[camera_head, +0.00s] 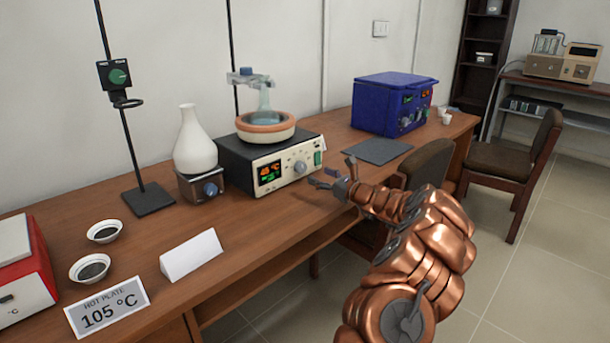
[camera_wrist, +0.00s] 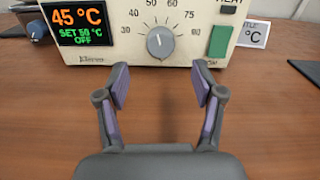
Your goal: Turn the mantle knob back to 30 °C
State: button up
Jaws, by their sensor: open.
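The heating mantle (camera_head: 268,158) is a dark box with a cream front panel on the bench. Its grey knob (camera_wrist: 160,42) sits on a dial marked from 30 to 80, and its mark points up, about at 50. In the head view the knob (camera_head: 299,167) faces my gripper (camera_head: 332,171). The display (camera_wrist: 77,22) reads 45 °C, SET 50 °C, OFF. In the wrist view my gripper (camera_wrist: 160,85) is open and empty, with its fingers either side of the knob's line but short of the panel. Nothing touches the knob.
A green switch (camera_wrist: 220,41) is right of the knob. A glass flask (camera_head: 265,100) sits in the mantle's bowl. A white flask on a small heater (camera_head: 200,187) stands left. A blue box (camera_head: 388,105), a dark mat (camera_head: 378,151) and a chair (camera_head: 427,165) are right. Bench before the panel is clear.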

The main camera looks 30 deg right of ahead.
aim_at(303, 168)
jog(key=shift+w+f, duration=0.15)
jog(key=shift+w, duration=0.15)
jog(key=x, duration=0.6)
jog(key=shift+w+a, duration=0.2)
jog(key=shift+w, duration=0.3)
jog(key=c, duration=1.1)
jog(key=shift+c, duration=0.2)
